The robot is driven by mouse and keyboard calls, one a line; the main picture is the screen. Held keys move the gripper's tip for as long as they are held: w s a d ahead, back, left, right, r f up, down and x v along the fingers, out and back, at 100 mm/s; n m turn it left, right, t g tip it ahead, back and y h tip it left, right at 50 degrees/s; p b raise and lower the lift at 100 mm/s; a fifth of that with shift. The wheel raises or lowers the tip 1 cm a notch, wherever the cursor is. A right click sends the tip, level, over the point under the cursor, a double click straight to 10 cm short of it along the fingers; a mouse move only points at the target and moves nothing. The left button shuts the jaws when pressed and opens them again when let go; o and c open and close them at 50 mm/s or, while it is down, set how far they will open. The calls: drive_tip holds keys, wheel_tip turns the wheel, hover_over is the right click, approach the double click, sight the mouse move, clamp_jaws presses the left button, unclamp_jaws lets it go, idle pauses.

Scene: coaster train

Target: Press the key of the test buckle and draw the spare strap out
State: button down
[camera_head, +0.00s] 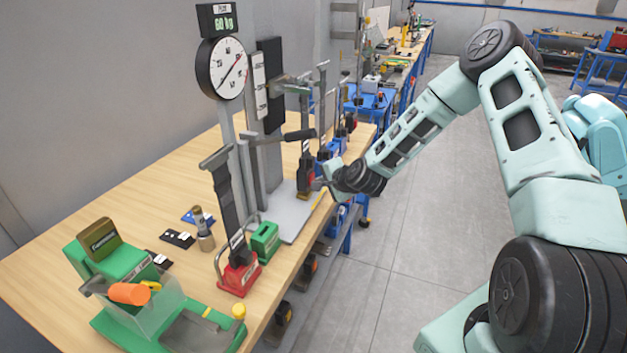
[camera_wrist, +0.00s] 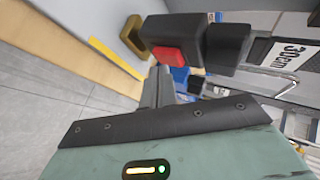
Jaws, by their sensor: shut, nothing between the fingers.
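A black buckle with a red key (camera_wrist: 168,55) fills the upper middle of the wrist view, with an olive-brown mount (camera_wrist: 132,36) at one end. A dark strap piece (camera_wrist: 228,43) runs from its other end, and a white "30cm" label (camera_wrist: 288,56) lies further along. In the head view this dark buckle (camera_head: 305,172) stands upright near the table's front edge, a strap rising from it. My gripper (camera_wrist: 158,80) is shut and empty, its tips close to the red key; I cannot tell whether they touch. In the head view my gripper (camera_head: 325,178) is beside the buckle.
A red-based buckle stand (camera_head: 238,277) with a tall strap and a green box (camera_head: 265,241) stand nearer. A round dial gauge (camera_head: 222,68) under a "60 kg" display rises behind. A green machine (camera_head: 118,262) is at left. The aisle floor (camera_head: 400,240) is clear.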

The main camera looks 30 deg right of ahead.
drive_tip(key=shift+w+a, duration=0.3)
drive_tip(key=shift+w, duration=0.1)
idle(0.3)
drive_tip(key=shift+s+d, duration=0.1)
drive_tip(key=shift+s, duration=0.05)
drive_tip(key=shift+s+d, duration=0.45)
drive_tip(key=shift+s, duration=0.15)
drive_tip(key=shift+s+d, duration=0.1)
drive_tip(key=s+d, duration=0.1)
drive_tip(key=s, duration=0.1)
drive_tip(key=s+d, duration=0.1)
drive_tip(key=d, duration=0.1)
drive_tip(key=shift+s, duration=0.4)
idle(0.6)
